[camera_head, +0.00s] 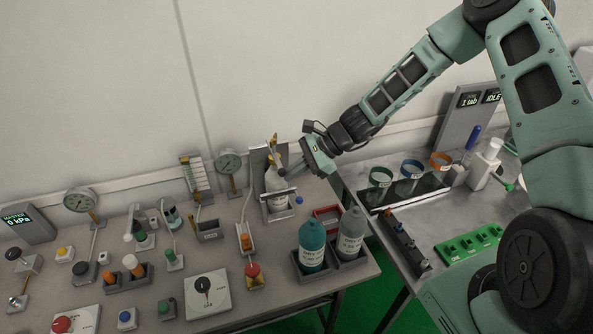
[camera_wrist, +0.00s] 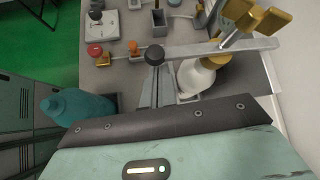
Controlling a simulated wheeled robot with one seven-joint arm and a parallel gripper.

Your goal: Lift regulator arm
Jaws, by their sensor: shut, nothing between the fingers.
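A pale bottle (camera_head: 273,178) with a brass valve top (camera_head: 274,143) stands in a grey holder at the back of the bench. A light grey bar (camera_head: 281,193) crosses its front; I take it for the regulator arm, but its ends are unclear. In the wrist view the bar (camera_wrist: 222,50) runs across the white bottle (camera_wrist: 193,78), beside the brass valve (camera_wrist: 256,22). My gripper (camera_head: 286,182) is shut and empty, reaching down from the right close to the bottle and bar.
Teal (camera_head: 312,247) and grey (camera_head: 351,232) bottles stand in a tray in front. A red frame (camera_head: 327,220) lies behind them. Gauges, knobs and a dial box (camera_head: 207,295) crowd the bench to the left. A second table (camera_head: 432,215) holds cups and a green strip.

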